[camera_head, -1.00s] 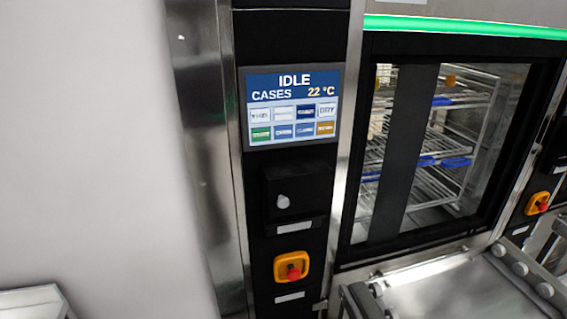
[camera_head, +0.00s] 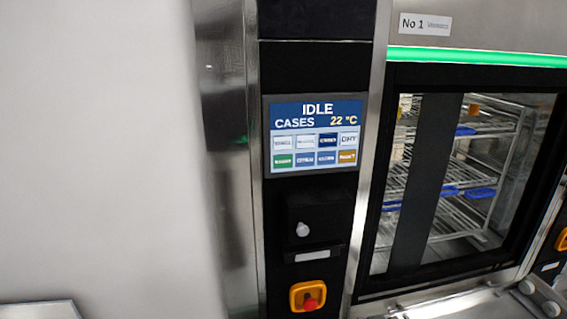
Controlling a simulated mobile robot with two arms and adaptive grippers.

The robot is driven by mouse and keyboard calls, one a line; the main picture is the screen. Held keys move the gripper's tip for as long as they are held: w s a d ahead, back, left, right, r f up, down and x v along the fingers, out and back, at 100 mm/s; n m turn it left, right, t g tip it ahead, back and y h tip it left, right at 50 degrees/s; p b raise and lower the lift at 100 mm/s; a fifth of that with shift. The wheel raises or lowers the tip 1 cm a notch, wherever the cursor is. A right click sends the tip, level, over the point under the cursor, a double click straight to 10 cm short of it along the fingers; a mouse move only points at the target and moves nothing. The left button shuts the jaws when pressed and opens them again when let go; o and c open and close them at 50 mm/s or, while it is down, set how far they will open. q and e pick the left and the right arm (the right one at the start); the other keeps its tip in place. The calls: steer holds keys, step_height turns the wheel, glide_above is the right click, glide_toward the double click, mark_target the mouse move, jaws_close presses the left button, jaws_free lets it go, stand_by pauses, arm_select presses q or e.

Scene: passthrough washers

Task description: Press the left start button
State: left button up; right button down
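The control panel (camera_head: 314,135) of the left washer is a lit screen on a black column. It reads IDLE, CASES and 22 °C above two rows of small coloured buttons. A green button (camera_head: 282,161) is at the lower left of the screen, but its label is too small to read. Below the screen is a black box with a round grey knob (camera_head: 302,229). Lower down is a red emergency button (camera_head: 309,303) on a yellow-orange plate. Neither of my grippers is in view.
A washer glass door (camera_head: 465,175) with wire racks and blue parts inside stands right of the column, under a green light strip (camera_head: 480,56) and a "No 1" label (camera_head: 425,24). A blank pale wall (camera_head: 95,150) fills the left. A metal surface shows at the lower left.

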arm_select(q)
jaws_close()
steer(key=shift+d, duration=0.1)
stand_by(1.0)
